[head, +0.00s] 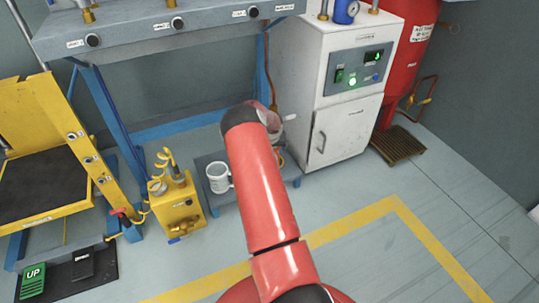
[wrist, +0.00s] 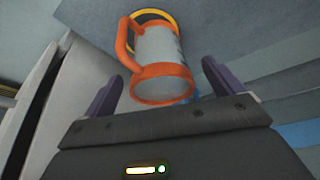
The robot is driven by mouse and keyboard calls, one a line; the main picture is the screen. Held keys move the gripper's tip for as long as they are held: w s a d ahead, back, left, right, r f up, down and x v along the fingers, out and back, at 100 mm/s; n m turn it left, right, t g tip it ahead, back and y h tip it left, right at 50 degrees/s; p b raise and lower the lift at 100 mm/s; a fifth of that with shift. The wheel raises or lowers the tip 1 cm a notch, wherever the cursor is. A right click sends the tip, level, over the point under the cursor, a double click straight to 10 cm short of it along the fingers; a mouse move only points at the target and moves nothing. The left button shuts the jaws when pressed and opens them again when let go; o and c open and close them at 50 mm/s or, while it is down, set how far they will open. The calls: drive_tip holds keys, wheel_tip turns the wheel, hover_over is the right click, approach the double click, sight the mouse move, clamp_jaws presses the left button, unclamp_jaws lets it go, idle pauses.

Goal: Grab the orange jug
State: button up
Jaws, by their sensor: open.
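The orange jug (wrist: 160,49) shows in the wrist view, with a pale grey body, an orange rim and an orange handle on its left side. My gripper (wrist: 160,88) is open, with one dark finger on each side of the jug's near end. Nothing shows the fingers touching it. In the head view my red arm covers the gripper and most of the spot where the jug would be, so I cannot make out the jug there.
A white mug (head: 218,178) stands on the low blue-grey platform (head: 224,198), left of my arm. A yellow device (head: 177,208) stands further left. A white cabinet (head: 325,85) is close on the right. Open floor lies in front.

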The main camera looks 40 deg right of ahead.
drive_tip(key=x, duration=0.5)
drive_tip(key=shift+s+d+f+b, duration=0.1)
drive_tip(key=shift+s+f+b, duration=0.05)
drive_tip(key=shift+f+b, duration=0.2)
drive_tip(key=c, duration=1.2)
drive_tip(key=shift+r, duration=0.15)
